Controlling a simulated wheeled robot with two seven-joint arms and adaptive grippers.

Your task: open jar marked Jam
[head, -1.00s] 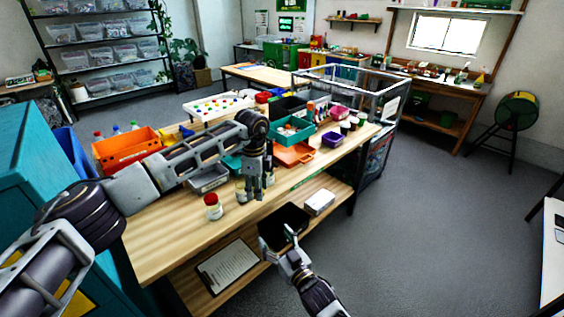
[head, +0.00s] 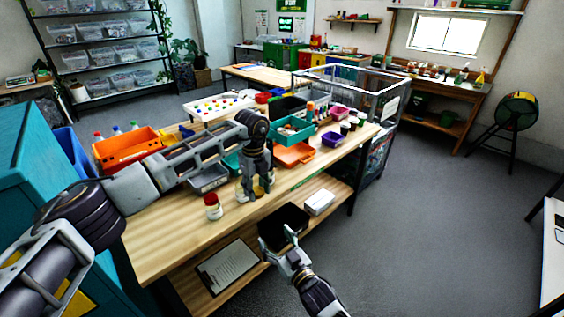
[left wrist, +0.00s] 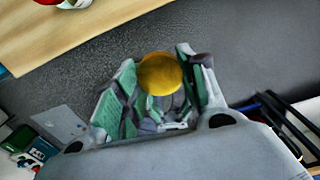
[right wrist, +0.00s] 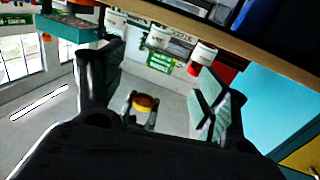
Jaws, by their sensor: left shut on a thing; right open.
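My left gripper (head: 257,198) is at the front edge of the wooden table, shut on a round yellow lid (left wrist: 160,73). The lid shows between its fingers in the left wrist view, with floor behind it. The right wrist view shows the lid (right wrist: 146,101) in that gripper's fingers, and no jar body can be made out on it. A red-lidded jar (head: 212,206) stands on the table to the left, with a pale jar (head: 240,191) partly hidden beside the gripper. I cannot read which is marked Jam. My right gripper (right wrist: 155,100) is open and empty, lower, in front of the table.
An orange bin (head: 128,147), a teal tray (head: 290,130) and an orange tray (head: 294,154) stand farther back on the table (head: 165,235). A clipboard (head: 228,267) and a white box (head: 320,202) lie on the lower shelf. The floor to the right is open.

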